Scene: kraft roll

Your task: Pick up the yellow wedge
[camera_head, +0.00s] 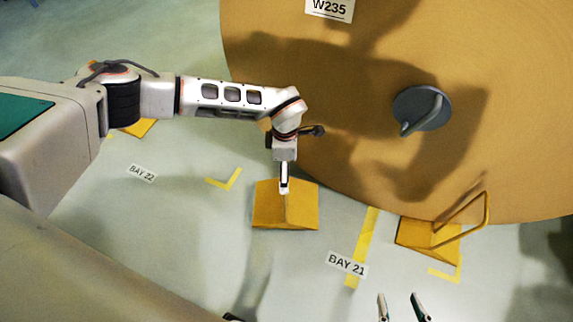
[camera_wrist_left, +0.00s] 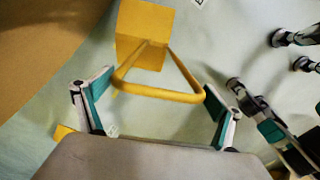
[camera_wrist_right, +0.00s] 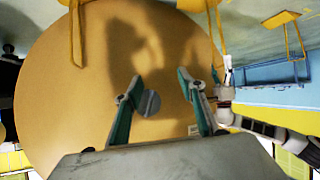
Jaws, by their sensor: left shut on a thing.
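A yellow wedge (camera_head: 268,208) is by the lower left edge of the big brown roll. My left gripper (camera_head: 284,190) is over it, seen edge-on. In the left wrist view the wedge (camera_wrist_left: 143,38) shows with its yellow loop handle (camera_wrist_left: 158,92) between my left fingers, which are shut on the handle's sides. Whether the wedge touches the floor or the roll is hard to tell. Another yellow wedge (camera_head: 415,234) with a raised handle stands at the roll's lower right edge. My right gripper (camera_head: 400,305) is open and empty at the bottom of the head view.
The brown roll (camera_head: 300,60) fills the upper right, with a grey handled plug (camera_head: 422,108) in its face. Another yellow piece (camera_head: 140,127) lies partly behind my left arm. Floor labels BAY 22 (camera_head: 142,173) and BAY 21 (camera_head: 347,264) lie on open floor.

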